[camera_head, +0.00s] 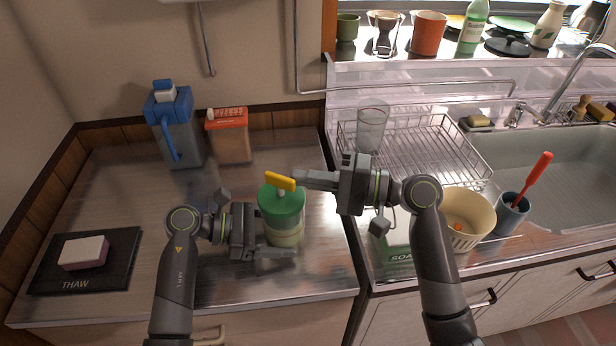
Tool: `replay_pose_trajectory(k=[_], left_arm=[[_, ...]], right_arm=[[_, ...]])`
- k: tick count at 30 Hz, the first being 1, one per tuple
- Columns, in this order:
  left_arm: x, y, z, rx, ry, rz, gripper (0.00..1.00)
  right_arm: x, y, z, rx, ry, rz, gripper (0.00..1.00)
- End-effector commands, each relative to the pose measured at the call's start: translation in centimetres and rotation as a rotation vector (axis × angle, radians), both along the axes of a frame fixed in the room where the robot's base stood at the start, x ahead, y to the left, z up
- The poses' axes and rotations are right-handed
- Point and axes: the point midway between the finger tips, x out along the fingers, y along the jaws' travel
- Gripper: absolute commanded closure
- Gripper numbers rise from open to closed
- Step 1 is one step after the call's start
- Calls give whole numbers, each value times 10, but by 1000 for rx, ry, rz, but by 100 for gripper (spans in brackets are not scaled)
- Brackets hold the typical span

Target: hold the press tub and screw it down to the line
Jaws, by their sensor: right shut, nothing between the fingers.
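The press tub (285,238) stands upright on the steel counter, with a green lid (281,203) and a yellow bar handle (279,181) on top. My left gripper (277,246) reaches it from the left. One finger lies along the tub's near lower side; the other is hidden, apparently behind the tub. My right gripper (298,179) is shut and empty. Its fingertips point left, close to the right end of the yellow handle; I cannot tell whether they touch. I cannot make out a line on the tub.
A blue jug (176,128) and an orange-topped carton (230,137) stand behind at the left. A black THAW board (110,259) with a sponge (83,252) lies at the far left.

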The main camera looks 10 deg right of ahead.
Motion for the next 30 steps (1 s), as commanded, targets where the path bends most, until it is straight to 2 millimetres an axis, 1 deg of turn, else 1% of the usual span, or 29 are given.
replay_pose_trajectory(k=[7, 30], left_arm=[[0, 0, 0, 1, 0, 0, 37], [0, 0, 0, 1, 0, 0, 37]], right_arm=[[-1, 0, 0, 0, 0, -8, 100], [-7, 1, 0, 1, 0, -122, 100]])
